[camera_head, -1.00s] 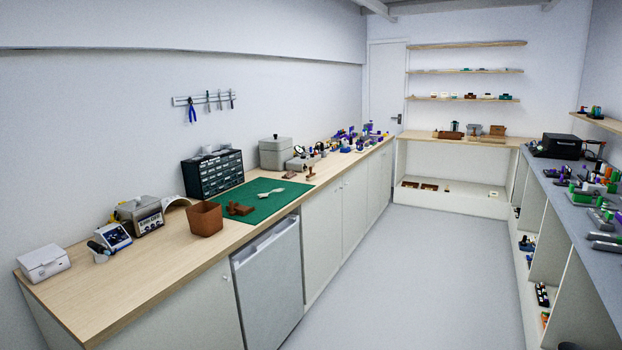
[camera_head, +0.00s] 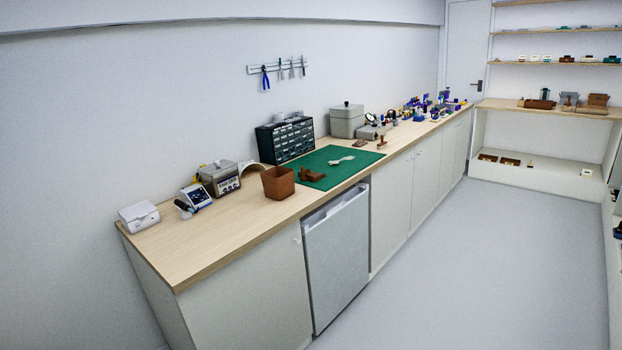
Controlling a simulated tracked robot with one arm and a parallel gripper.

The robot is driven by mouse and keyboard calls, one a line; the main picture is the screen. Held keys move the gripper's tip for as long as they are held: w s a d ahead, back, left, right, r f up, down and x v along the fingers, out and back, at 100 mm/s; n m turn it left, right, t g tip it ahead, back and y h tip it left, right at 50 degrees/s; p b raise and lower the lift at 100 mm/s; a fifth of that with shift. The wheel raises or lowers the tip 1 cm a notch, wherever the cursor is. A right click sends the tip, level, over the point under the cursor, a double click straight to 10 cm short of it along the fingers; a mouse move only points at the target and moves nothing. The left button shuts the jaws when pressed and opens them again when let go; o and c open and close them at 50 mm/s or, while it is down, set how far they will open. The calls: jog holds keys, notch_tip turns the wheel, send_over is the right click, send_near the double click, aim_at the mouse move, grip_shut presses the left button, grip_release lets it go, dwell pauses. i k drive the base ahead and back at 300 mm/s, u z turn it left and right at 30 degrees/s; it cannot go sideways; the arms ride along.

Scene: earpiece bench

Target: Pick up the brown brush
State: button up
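I cannot tell for sure which thing is the brown brush. A small brown upright thing (camera_head: 382,143), perhaps a brush, stands on the wooden bench (camera_head: 225,234) just past the far right corner of the green mat (camera_head: 330,181). A low brown object (camera_head: 312,175) lies on the near left part of the mat; its shape is too small to make out. A pale, flat piece (camera_head: 342,160) lies near the mat's middle. My gripper is not in view, and the bench is some distance away.
A brown square bin (camera_head: 278,183) stands at the mat's left edge. Behind the mat is a dark drawer cabinet (camera_head: 285,139), with a grey box (camera_head: 347,120) to its right. Many small items crowd the bench's far end. The grey floor (camera_head: 480,265) is clear.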

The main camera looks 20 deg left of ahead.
aim_at(383, 144)
jog(key=z, duration=0.2)
jog(key=i, duration=4.45)
jog(key=u, duration=0.7)
jog(key=i, duration=1.9)
jog(key=u, duration=0.3)
